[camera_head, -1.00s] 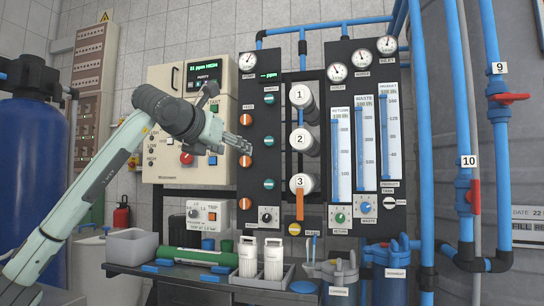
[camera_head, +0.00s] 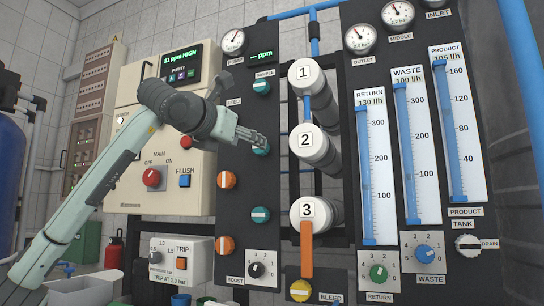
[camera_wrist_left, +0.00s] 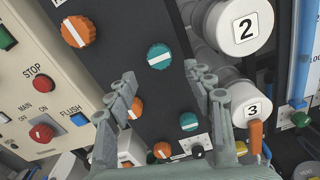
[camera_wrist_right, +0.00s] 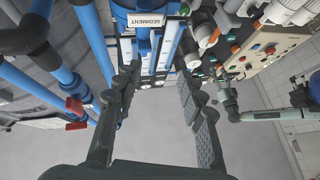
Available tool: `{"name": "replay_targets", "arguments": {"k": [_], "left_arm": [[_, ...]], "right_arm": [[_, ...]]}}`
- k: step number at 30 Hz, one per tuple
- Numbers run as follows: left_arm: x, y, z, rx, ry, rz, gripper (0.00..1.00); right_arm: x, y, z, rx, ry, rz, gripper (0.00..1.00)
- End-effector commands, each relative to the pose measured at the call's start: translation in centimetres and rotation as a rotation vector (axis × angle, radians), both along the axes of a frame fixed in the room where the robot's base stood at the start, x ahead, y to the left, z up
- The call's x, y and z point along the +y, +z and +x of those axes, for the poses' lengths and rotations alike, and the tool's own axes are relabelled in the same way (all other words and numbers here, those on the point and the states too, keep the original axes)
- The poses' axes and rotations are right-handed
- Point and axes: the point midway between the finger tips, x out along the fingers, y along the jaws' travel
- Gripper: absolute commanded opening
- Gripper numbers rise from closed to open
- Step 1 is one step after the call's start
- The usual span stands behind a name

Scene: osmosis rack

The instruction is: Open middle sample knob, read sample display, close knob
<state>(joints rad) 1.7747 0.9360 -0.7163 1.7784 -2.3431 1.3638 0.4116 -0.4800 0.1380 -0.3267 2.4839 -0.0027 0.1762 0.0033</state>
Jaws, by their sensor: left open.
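The middle sample knob is teal with a white bar. In the head view (camera_head: 262,151) it is partly hidden under my left gripper's fingertips (camera_head: 258,138). In the left wrist view the knob (camera_wrist_left: 159,56) shows just past the fingertips, between the spread fingers of my open left gripper (camera_wrist_left: 160,75); I see no contact. The sample display (camera_head: 262,56) above the top sample knob (camera_head: 262,87) shows dashes and "ppm". My right gripper (camera_wrist_right: 160,80) is open and empty, seen only in its own wrist view.
The bottom sample knob (camera_head: 260,214) and orange feed knobs (camera_head: 226,180) share the black panel. Numbered white housings (camera_head: 306,140) stand close on the right. A control box (camera_head: 168,140) is behind my left arm. Blue pipes (camera_wrist_right: 60,75) are near my right gripper.

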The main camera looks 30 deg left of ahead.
Motion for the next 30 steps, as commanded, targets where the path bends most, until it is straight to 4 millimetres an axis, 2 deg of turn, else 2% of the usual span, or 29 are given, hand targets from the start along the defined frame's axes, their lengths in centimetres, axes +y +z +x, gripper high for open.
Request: {"name": "replay_targets", "arguments": {"k": [5,12,18,28,30], "left_arm": [[0.1,0.1,1.1,0.0,0.0,-0.001,0.53],[0.3,0.0,5.0,0.002,0.0,-0.002,0.53],[0.4,0.0,7.3,0.002,-0.001,-0.001,0.53],[0.5,-0.1,7.8,0.0,0.0,0.0,0.53],[0.5,-0.1,7.8,0.0,0.0,0.0,0.47]], "right_arm": [[0.1,-0.1,0.1,0.011,0.001,-0.003,0.4],[0.3,-0.6,0.4,0.057,0.005,-0.018,0.4],[0.5,-1.1,0.6,0.092,0.008,-0.031,0.4],[0.5,-1.3,0.6,0.1,0.009,-0.033,0.4],[0.5,-1.3,0.6,0.1,0.009,-0.033,0.4]]}}
